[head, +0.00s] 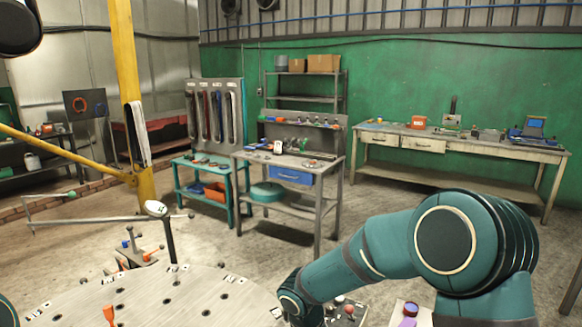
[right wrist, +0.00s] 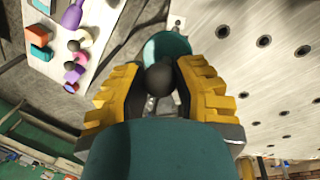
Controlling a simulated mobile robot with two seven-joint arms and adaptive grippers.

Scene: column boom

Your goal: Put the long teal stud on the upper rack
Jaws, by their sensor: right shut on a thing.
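My right gripper (right wrist: 157,88) has its yellow-padded fingers closed around a teal piece with a dark round knob, which I take to be the long teal stud (right wrist: 165,45). Its rounded teal end shows just past the fingertips; its full length is hidden. A broad teal surface fills the bottom middle of the right wrist view, and I cannot tell whether it belongs to the stud or to me. In the head view my right arm reaches down to the bottom edge, and its gripper is out of sight. My left gripper is not in view. I cannot make out which thing is the upper rack.
A round metal table (head: 150,300) with labelled holes fills the lower left; its holed top (right wrist: 270,75) is also right of the gripper. A pale board (right wrist: 95,35) with coloured pieces lies at upper left. A workbench (head: 325,178) and a yellow post (head: 124,60) stand beyond.

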